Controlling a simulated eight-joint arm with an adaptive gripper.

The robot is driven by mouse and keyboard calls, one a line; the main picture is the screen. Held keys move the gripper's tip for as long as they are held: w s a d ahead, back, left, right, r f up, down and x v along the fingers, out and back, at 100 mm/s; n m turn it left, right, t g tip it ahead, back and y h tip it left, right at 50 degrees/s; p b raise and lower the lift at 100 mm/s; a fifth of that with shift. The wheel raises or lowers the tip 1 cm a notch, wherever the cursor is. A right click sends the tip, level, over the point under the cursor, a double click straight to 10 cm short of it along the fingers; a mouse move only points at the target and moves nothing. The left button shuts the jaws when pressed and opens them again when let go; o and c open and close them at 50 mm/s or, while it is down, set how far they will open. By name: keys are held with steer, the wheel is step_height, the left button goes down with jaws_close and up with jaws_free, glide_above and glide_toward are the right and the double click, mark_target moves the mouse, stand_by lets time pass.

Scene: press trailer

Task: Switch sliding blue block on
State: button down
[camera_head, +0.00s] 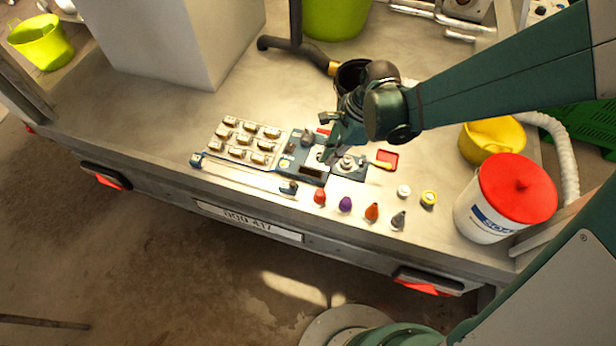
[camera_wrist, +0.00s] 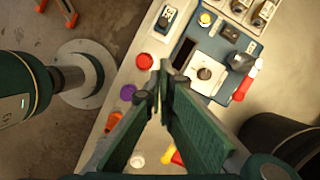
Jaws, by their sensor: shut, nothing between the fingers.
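A long pale rail (camera_head: 240,174) lies along the trailer's front edge, with a dark blue block (camera_head: 289,187) at its right end and a blue piece (camera_head: 197,160) at its left end. The right-end block also shows at the top of the wrist view (camera_wrist: 166,19). I cannot tell for sure which blue piece slides. My gripper (camera_head: 326,160) is over the blue control panel (camera_head: 311,172), behind and to the right of the right-end block, and apart from it. In the wrist view the fingertips (camera_wrist: 160,82) are together and empty, near the panel's dark slot.
Several coloured knobs, including a red one (camera_head: 320,197) and a purple one (camera_head: 345,204), line the front edge. A switch panel (camera_head: 245,141) sits behind the rail. A red-lidded white bucket (camera_head: 490,214) and a yellow bucket (camera_head: 478,148) stand right.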

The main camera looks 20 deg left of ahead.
steer(key=shift+f, duration=0.15)
steer(key=b+x, duration=0.2)
steer(key=x, duration=0.7)
steer(key=shift+a+f, duration=0.1)
steer(key=shift+f, duration=0.2)
steer(key=shift+s+a+f+b, duration=0.2)
steer(key=shift+a+b, duration=0.1)
steer(key=shift+a, duration=0.05)
steer(key=shift+s+a+f+b, duration=0.15)
steer(key=shift+s+a, duration=0.2)
steer(key=shift+a, duration=0.35)
steer(key=shift+s+a+f+b, duration=0.15)
steer(key=shift+s+a, duration=0.25)
steer(key=shift+a, duration=0.35)
steer(key=shift+a+r, duration=0.1)
steer(key=a+b, duration=0.1)
steer(key=a, duration=2.2)
steer(key=shift+a, duration=0.15)
steer(key=shift+w, duration=0.1)
